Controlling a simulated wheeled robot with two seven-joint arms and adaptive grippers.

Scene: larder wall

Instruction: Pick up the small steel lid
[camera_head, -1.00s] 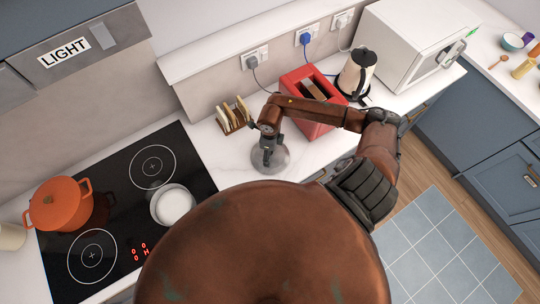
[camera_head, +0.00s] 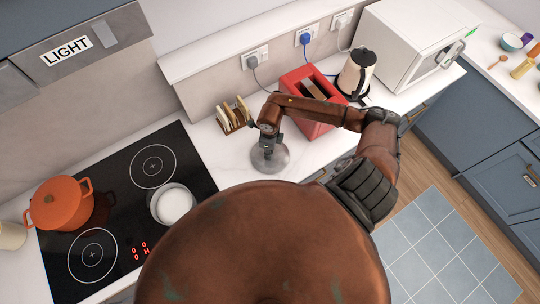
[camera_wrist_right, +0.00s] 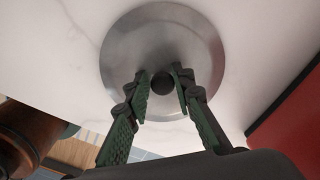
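The small steel lid (camera_head: 281,163) is a round grey disc over the white counter, between the hob and the red toaster. In the right wrist view the lid (camera_wrist_right: 205,50) lies flat below the fingers, with a round dark knob (camera_wrist_right: 163,83) at its middle. My right gripper (camera_head: 268,147) points down at the lid. In the wrist view the gripper (camera_wrist_right: 162,76) has its green fingertips close on both sides of the knob and looks shut on it. Whether the lid is clear of the counter is hard to tell. My left gripper is not in view.
A red toaster (camera_head: 303,79) and a kettle (camera_head: 357,72) stand to the right. A toast rack (camera_head: 232,117) stands behind the lid. The black hob (camera_head: 122,185) at left holds an orange pot (camera_head: 57,205) and a pale-filled pan (camera_head: 173,205). A white microwave (camera_head: 410,45) is further right.

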